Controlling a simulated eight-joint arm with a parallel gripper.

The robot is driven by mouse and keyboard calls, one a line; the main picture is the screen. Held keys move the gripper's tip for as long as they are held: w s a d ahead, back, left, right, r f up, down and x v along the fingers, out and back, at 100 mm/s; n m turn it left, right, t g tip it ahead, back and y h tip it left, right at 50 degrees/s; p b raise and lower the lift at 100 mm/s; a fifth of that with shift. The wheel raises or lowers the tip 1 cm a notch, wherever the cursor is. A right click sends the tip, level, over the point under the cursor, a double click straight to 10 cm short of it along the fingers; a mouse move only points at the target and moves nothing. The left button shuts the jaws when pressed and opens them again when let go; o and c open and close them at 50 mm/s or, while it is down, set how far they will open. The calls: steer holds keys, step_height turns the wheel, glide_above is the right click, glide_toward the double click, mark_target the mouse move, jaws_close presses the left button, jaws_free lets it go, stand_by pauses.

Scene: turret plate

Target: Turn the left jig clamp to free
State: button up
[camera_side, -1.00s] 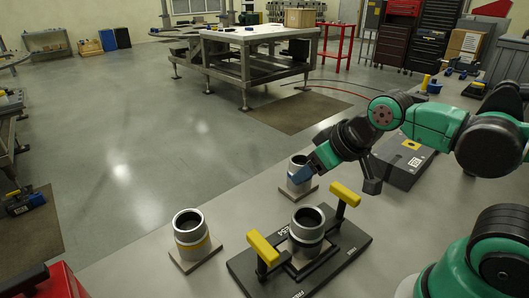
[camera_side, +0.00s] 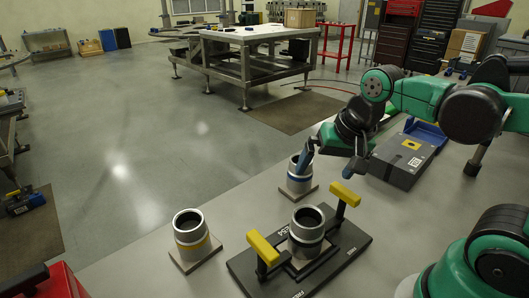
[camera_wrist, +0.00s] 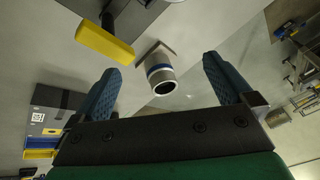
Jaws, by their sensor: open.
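The black jig plate (camera_side: 348,252) lies on the table and bears a grey cylinder (camera_side: 306,236) between two clamps with yellow handles. The left clamp's handle (camera_side: 263,248) is at the plate's near left end. The other clamp's handle (camera_side: 345,194) is at its far right. My gripper (camera_side: 328,168) is open and empty above and behind the plate, close to the far handle and away from the left clamp. In the wrist view my gripper (camera_wrist: 161,65) has its blue fingers spread wide. One yellow handle (camera_wrist: 104,42) shows there, likely the far one. Lettering on the plate is too small to read.
A blue-banded cylinder (camera_side: 300,180) stands on a square base just behind the plate, partly behind a finger. A yellow-banded cylinder (camera_side: 192,235) stands to the left. A grey case (camera_side: 402,160) lies at the right.

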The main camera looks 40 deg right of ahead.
mark_target(346, 190)
steer(key=m+g, duration=0.1)
steer(key=m, duration=0.2)
steer(key=s+d+m+g, duration=0.1)
steer(key=m, duration=0.2)
steer(key=s+d+r+m+g, duration=0.1)
steer(key=m, duration=0.2)
steer(key=shift+d, duration=0.25)
steer(key=shift+s+d+r+m+g, duration=0.15)
steer(key=shift+m+g, duration=0.15)
steer(key=shift+m, duration=0.3)
steer(key=shift+s+d+f+m+g, duration=0.15)
steer(key=shift+m+g, duration=0.15)
steer(key=shift+m, duration=0.3)
steer(key=shift+a+f, duration=0.1)
steer(key=shift+f, duration=2.55)
steer(key=c, duration=1.1)
